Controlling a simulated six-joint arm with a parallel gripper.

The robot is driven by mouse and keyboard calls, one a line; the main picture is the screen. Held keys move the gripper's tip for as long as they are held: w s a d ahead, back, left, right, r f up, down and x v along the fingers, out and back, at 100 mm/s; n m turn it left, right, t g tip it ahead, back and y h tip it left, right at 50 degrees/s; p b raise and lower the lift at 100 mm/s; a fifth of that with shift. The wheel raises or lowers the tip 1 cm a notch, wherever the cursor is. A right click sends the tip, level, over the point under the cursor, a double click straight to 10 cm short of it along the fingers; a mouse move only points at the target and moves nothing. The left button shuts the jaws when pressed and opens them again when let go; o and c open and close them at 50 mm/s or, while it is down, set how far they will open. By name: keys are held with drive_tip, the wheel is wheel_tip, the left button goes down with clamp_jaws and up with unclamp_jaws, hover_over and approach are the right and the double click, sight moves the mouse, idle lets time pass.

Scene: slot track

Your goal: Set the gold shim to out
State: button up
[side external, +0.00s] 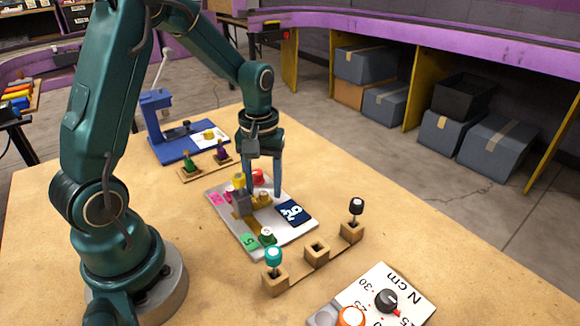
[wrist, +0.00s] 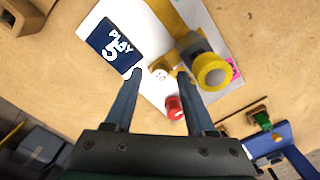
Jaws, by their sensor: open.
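I cannot tell for sure which gold part is the shim, and no "out" mark is readable. My gripper (side external: 264,193) points down over the board, open and empty beside the grey block. In the wrist view a small pale round piece (wrist: 160,76) appears between the fingertips. A red knob (wrist: 174,107) is close by.
In front stand wooden blocks with a teal knob (side external: 274,257) and a black knob (side external: 356,207). A dial panel (side external: 405,299) lies front right. A blue fixture (side external: 157,113) stands behind. The right table side is clear.

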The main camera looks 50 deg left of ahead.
drive_tip(key=shift+f, duration=0.25)
clamp_jaws()
idle(1.4)
